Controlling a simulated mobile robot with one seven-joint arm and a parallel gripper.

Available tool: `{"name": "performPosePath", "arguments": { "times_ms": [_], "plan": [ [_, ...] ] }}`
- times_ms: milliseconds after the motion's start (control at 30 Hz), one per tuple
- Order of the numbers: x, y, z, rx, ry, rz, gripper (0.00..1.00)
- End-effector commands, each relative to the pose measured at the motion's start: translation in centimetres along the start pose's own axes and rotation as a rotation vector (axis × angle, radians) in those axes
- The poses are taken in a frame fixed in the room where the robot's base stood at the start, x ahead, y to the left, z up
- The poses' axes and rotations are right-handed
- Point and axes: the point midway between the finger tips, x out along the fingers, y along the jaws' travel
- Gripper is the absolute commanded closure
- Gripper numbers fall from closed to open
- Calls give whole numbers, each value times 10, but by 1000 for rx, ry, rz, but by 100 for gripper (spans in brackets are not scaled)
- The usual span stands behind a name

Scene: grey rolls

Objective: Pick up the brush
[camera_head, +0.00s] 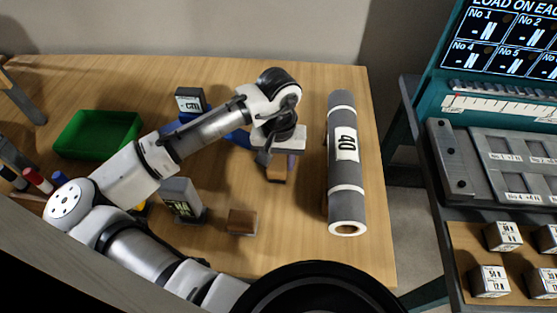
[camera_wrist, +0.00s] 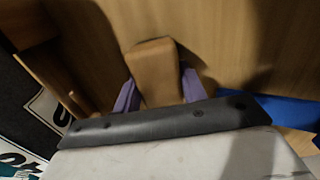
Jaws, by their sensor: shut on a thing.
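My gripper (camera_head: 279,162) is over the table, left of the big grey roll, pointing down. Its purple fingers show in the wrist view (camera_wrist: 157,88), one on each side of a brown wooden block that I take to be the brush (camera_wrist: 152,62). The fingers are shut on it. In the head view the brush (camera_head: 277,174) shows just below the gripper, partly hidden by it. No bristles show. I cannot tell whether it touches the table.
The grey roll marked 40 (camera_head: 341,200) lies close on the right. A similar brown block (camera_head: 242,221) and a grey upright device (camera_head: 181,198) stand nearer. A green tray (camera_head: 98,135) and a small display (camera_head: 190,100) are left. Bare table lies between block and roll.

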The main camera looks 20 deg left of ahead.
Motion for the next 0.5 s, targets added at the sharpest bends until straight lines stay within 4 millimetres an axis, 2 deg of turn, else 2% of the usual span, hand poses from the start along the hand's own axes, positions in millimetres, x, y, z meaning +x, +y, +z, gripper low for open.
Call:
{"name": "performPosePath", "arguments": {
  "times_ms": [167, 500],
  "plan": [
    [-30, 0, -1, 1, 4, -2, 86],
    [-135, 0, -1, 0, 4, -1, 86]
  ]
}}
